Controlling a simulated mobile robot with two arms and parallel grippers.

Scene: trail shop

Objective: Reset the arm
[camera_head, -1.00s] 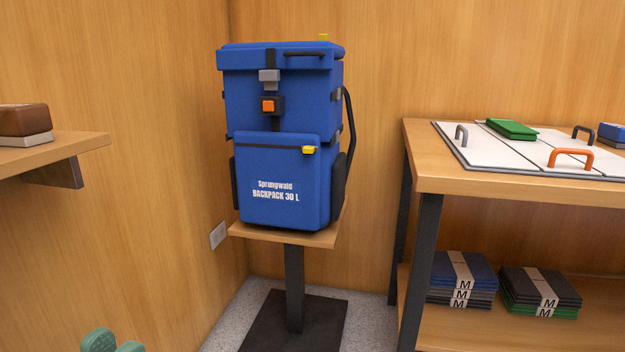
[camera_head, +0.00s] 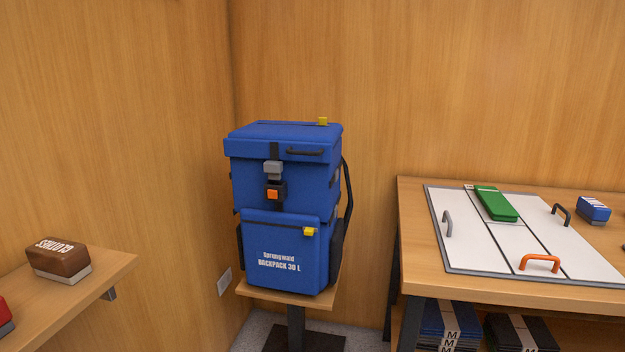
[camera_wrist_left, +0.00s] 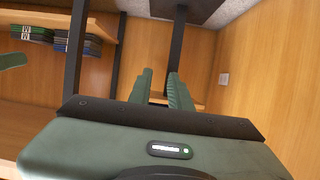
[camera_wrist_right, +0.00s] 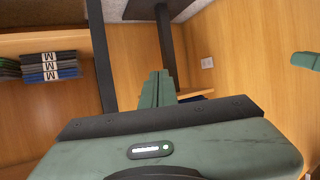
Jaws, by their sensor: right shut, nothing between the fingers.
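My left gripper (camera_wrist_left: 162,92) shows in the left wrist view with its two green fingers apart and nothing between them. My right gripper (camera_wrist_right: 158,88) shows in the right wrist view with its green fingers together and empty. Neither gripper is in the head view. Both wrist views look tilted toward the stand's dark post, and neither gripper touches anything that I can see.
A blue backpack (camera_head: 285,240) stands upright on a wooden stand (camera_head: 318,299) in the corner. To the right, a table (camera_head: 412,212) bears a white panelled board (camera_head: 487,250) with a green item (camera_head: 496,203). A shelf (camera_head: 112,268) at left holds a brown box (camera_head: 58,258).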

